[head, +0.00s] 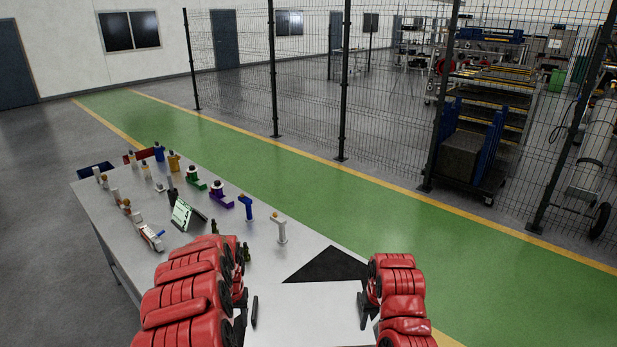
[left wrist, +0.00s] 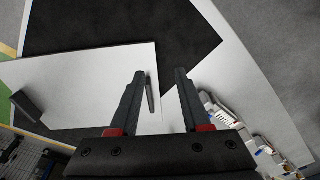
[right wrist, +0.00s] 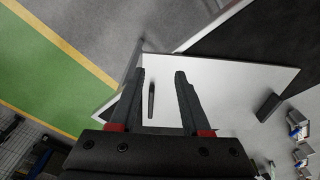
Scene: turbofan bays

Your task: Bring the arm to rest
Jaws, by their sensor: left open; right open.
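A white flat board or tray (head: 308,308) lies at the near end of the table, partly over a black mat (head: 327,266). A dark upright handle stands near its left end (head: 254,312) and another near its right end (head: 362,305). My left gripper (left wrist: 160,73) is open and empty, with the left handle (left wrist: 150,95) showing between its fingers in the left wrist view. My right gripper (right wrist: 160,73) is open and empty, with the right handle (right wrist: 151,101) between its fingers in the right wrist view. In the head view, my red arms hide most of both grippers.
The metal table (head: 110,203) holds several coloured fittings, a green-screened device (head: 184,214), a purple-based part (head: 217,196), a white post (head: 280,229) and a dark blue bin (head: 96,169) at its far end. A green walkway (head: 300,172) and mesh fence (head: 310,80) lie beyond.

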